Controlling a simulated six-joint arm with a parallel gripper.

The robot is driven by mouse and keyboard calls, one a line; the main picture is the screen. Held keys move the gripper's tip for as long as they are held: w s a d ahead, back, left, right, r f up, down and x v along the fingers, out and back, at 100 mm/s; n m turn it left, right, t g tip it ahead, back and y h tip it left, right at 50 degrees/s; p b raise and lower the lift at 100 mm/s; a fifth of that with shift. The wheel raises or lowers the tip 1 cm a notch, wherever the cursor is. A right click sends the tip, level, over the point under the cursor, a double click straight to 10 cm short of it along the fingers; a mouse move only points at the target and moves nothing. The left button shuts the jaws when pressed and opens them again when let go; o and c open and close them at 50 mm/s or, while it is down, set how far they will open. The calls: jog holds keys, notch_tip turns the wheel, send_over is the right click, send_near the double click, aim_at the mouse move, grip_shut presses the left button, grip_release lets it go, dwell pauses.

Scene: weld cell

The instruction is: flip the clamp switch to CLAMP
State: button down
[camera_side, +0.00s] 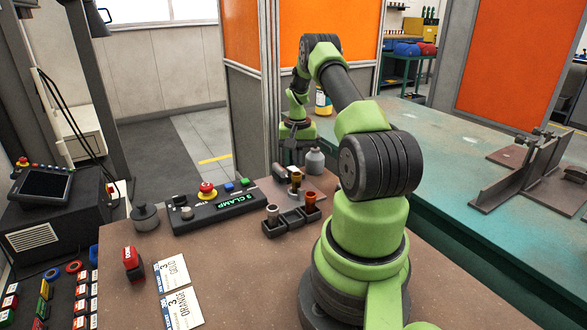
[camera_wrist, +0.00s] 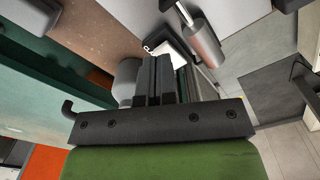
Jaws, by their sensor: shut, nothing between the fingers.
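The black control panel (camera_side: 222,207) lies on the brown bench in the side view. It carries a lit green "3 CLAMP" label (camera_side: 235,201), a red mushroom button (camera_side: 207,190), small blue and green buttons and a grey knob (camera_side: 187,213). Which part is the clamp switch, and its setting, I cannot tell. My gripper (camera_side: 291,158) is shut and empty at the bench's far edge, right of the panel and apart from it. In the wrist view my gripper (camera_wrist: 154,62) has its fingers together. The switch cannot be made out there.
A small block with brass and copper tips (camera_side: 290,220) stands right of the panel. A grey bottle (camera_side: 315,161) stands close to my gripper. A grey weight (camera_side: 145,217) is left of the panel; a red stamp (camera_side: 132,262) and printed cards (camera_side: 178,292) lie nearer.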

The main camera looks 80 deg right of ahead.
jog(key=shift+f, duration=1.35)
dwell(0.4)
jog(key=shift+r, duration=3.55)
